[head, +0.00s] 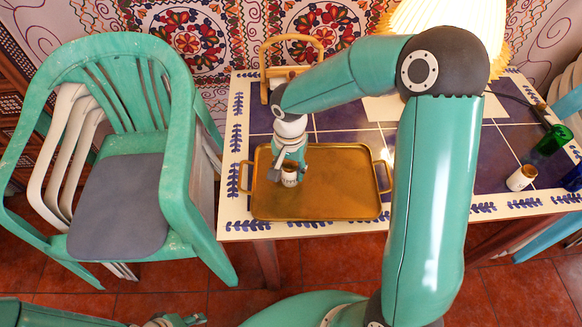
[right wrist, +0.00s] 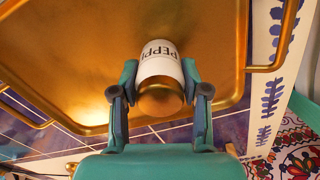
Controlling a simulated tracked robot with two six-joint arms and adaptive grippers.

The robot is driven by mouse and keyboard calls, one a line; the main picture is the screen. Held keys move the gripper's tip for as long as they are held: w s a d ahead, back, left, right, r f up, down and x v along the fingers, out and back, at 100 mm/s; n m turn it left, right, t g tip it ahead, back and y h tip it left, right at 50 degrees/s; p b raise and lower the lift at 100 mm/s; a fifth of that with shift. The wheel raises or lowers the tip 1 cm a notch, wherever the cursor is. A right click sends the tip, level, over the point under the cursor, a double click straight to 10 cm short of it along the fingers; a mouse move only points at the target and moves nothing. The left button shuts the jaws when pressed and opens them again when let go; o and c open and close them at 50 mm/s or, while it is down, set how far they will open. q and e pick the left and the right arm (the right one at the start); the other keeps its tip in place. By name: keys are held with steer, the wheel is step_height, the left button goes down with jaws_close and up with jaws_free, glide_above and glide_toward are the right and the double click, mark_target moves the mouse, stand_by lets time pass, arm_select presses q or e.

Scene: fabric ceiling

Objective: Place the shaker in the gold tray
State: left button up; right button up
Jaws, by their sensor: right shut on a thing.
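The pepper shaker (head: 289,177), white with a gold-brown cap, is between the fingers of my right gripper (head: 288,168) in the head view, over the left part of the gold tray (head: 345,190). In the right wrist view the shaker (right wrist: 160,68) shows "PEPP" lettering, and the fingers of my right gripper (right wrist: 160,85) are shut on its sides. The tray (right wrist: 90,45) fills the background there. I cannot tell whether the shaker's base touches the tray. My left gripper (head: 175,320) shows only partly at the bottom edge; its opening is unclear.
The tray lies on a blue-tiled table (head: 490,150). Another small white container (head: 521,178) and a green bottle (head: 553,140) stand at the right. A wooden-handled holder (head: 291,65) is behind the tray. Green chairs (head: 120,160) stand left. The tray's right part is bare.

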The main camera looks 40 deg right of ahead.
steer(key=o, duration=1.2)
steer(key=shift+r, duration=0.1)
step_height(320, 180, up, 12)
steer(key=shift+p, duration=0.3)
